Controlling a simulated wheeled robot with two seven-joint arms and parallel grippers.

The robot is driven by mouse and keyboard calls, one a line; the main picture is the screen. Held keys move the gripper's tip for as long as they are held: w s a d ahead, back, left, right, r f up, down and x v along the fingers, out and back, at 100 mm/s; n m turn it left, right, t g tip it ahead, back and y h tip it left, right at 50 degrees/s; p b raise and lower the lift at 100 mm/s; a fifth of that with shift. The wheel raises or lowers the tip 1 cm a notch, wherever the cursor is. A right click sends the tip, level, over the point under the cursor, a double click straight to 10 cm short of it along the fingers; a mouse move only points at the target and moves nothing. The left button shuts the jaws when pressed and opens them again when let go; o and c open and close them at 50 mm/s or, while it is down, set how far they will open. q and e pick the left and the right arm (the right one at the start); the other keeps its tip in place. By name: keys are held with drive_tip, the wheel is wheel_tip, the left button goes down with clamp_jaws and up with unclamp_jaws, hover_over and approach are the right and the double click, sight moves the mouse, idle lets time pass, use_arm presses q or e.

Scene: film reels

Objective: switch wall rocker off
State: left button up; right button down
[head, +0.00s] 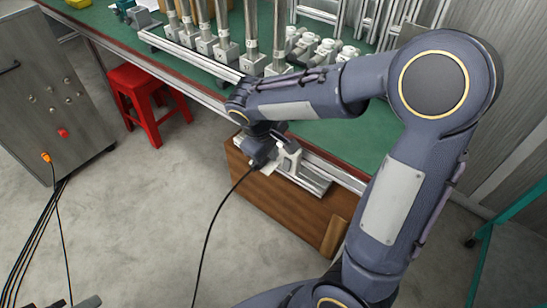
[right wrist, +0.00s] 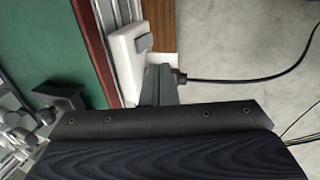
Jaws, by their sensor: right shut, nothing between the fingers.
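A white rocker switch housing (right wrist: 124,58) is fixed to the metal rail at the bench edge in the right wrist view. A smaller white part shows beside it. Which way the rocker is tipped cannot be made out. My right gripper (right wrist: 158,72) is shut and empty, its fingers close beside the housing; whether they touch it is unclear. In the head view my right gripper (head: 284,158) is at the bench's front edge, mostly hidden by its own wrist, with whitish parts around it.
A green-topped bench (head: 345,140) carries metal posts and white fittings (head: 320,50). A brown wooden box (head: 285,210) stands below its edge. A black cable (head: 212,225) hangs from near the gripper. A red stool (head: 147,100) and grey cabinet (head: 40,90) stand left. Floor between is open.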

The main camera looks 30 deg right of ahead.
wheel_tip(320, 180, up, 4)
drive_tip(key=shift+a+f+p, duration=0.1)
drive_tip(key=shift+a+p, duration=0.05)
drive_tip(key=shift+p, duration=0.15)
drive_tip(key=shift+s, duration=0.15)
drive_tip(key=s+a+r+m+t+y, duration=0.1)
drive_tip(key=s+a+m+t+y, duration=0.2)
drive_tip(key=s, duration=0.6)
drive_tip(key=s+a+r+m+t+y, duration=0.1)
drive_tip(key=s+m+y, duration=0.25)
drive_tip(key=s, duration=0.55)
wheel_tip(320, 180, up, 16)
drive_tip(key=p, duration=1.6)
drive_tip(key=shift+d+y, duration=0.15)
drive_tip(key=shift+y, duration=0.2)
drive_tip(key=shift+w, duration=0.1)
